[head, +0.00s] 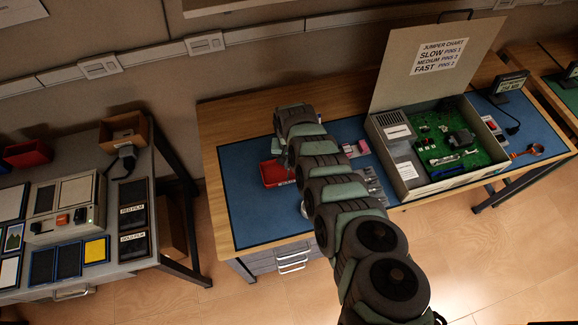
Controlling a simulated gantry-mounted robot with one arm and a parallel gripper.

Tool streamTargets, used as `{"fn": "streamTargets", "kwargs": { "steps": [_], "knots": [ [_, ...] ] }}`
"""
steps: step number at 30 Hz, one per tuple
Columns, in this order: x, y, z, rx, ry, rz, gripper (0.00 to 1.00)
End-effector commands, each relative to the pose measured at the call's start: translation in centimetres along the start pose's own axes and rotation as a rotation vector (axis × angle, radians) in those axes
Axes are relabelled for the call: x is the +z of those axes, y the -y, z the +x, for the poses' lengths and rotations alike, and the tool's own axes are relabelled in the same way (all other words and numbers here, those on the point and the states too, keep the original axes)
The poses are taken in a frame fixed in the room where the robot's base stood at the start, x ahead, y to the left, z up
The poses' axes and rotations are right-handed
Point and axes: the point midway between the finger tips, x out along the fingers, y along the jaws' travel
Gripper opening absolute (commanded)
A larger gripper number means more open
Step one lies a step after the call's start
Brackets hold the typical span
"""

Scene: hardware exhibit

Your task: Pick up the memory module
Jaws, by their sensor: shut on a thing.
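My arm reaches from the bottom right up over the blue mat (248,214) on the wooden workbench. My gripper (284,160) shows only in a small part, low over or beside this tray. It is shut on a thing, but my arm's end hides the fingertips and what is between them. I cannot pick out the memory module anywhere in the head view.
An open case (407,177) with a green circuit board (450,140) and raised lid (440,55) stands right of my arm. Small pink and grey parts lie between. A side table (90,262) with panels stands left. The mat's front left is clear.

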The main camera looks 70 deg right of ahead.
Motion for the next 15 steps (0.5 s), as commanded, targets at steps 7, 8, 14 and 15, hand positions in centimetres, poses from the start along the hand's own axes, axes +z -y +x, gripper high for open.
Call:
{"fn": "streamTargets", "kwargs": {
  "steps": [7, 8, 14, 15],
  "knots": [
    [0.0, 0.0, 0.0, 0.000, 0.000, 0.000, 0.00],
    [0.0, 0.0, 0.0, 0.000, 0.000, 0.000, 0.00],
    [0.0, 0.0, -0.8, -0.001, 0.000, 0.000, 0.00],
    [0.0, 0.0, -1.1, -0.001, 0.000, -0.001, 0.00]
  ]
}}
